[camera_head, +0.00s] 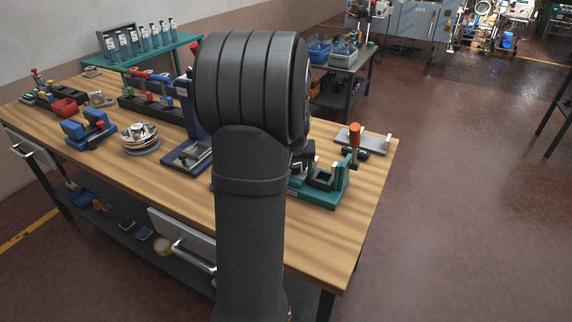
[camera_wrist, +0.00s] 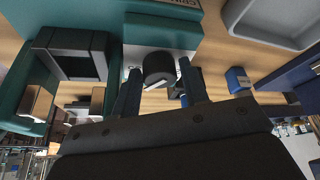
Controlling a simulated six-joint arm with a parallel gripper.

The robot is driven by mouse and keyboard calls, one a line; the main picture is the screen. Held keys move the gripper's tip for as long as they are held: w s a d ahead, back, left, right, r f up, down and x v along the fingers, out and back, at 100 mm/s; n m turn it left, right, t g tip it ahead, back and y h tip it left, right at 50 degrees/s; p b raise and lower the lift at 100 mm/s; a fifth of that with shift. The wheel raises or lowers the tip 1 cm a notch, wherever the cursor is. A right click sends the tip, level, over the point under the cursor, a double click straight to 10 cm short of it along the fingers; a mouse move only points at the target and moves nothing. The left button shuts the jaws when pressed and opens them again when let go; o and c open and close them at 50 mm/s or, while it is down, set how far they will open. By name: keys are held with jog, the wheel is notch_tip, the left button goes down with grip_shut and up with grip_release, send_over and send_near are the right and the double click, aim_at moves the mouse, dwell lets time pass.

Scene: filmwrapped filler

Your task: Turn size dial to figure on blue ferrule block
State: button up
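A teal crimping fixture (camera_wrist: 165,33) fills the upper left of the wrist view; part of it shows right of my arm in the head view (camera_head: 325,193). A black round dial (camera_wrist: 159,68) projects from it, with a pale marked edge beside it. My gripper (camera_wrist: 160,74) has its two fingers on either side of the dial, with small gaps visible, so it looks open around it. A small blue block (camera_wrist: 238,79) stands right of the fingers; I cannot tell whether it is the ferrule block. Its figure is unreadable. My arm hides the gripper in the head view.
The wooden bench (camera_head: 330,248) also holds a dark blue stand (camera_head: 187,157), a round metal piece (camera_head: 141,138), and a grey tray (camera_head: 368,142) with an orange-handled tool (camera_head: 355,136). A grey tray (camera_wrist: 275,22) is close at upper right in the wrist view.

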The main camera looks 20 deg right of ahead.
jog(key=shift+m, duration=0.4)
jog(key=shift+w+a+m+g+h, duration=0.15)
jog(key=shift+m+g+h, duration=0.4)
jog(key=shift+m, duration=1.05)
jog(key=shift+r+m+h, duration=0.2)
jog(key=shift+m+h, duration=0.05)
jog(key=shift+m, duration=0.05)
jog(key=v, duration=1.7)
jog(key=w+a+f+n+t+h, duration=0.1)
jog(key=w+a+f+n+h, duration=0.2)
jog(key=a+f+n, duration=0.2)
jog(key=w+a+f+n+t+h, duration=0.1)
jog(key=w+a+f+n+h, duration=0.2)
jog(key=a+n, duration=0.8)
jog(key=w+a+f+n+t+h, duration=0.1)
jog(key=w+a+f+n+h, duration=0.2)
jog(key=a+f+n, duration=0.4)
jog(key=shift+w+a+f+n+h, duration=0.15)
jog(key=shift+n+h, duration=0.1)
jog(key=shift+n, duration=0.9)
jog(key=shift+s+a+r+n+h, duration=0.1)
jog(key=shift+n+h, duration=0.1)
jog(key=shift+n, duration=0.9)
jog(key=shift+w+a+f+n+h, duration=0.15)
jog(key=shift+n+h, duration=0.1)
jog(key=shift+n, duration=0.9)
jog(key=shift+a+n+t, duration=0.25)
jog(key=shift+a+n, duration=0.25)
jog(key=shift+a, duration=0.05)
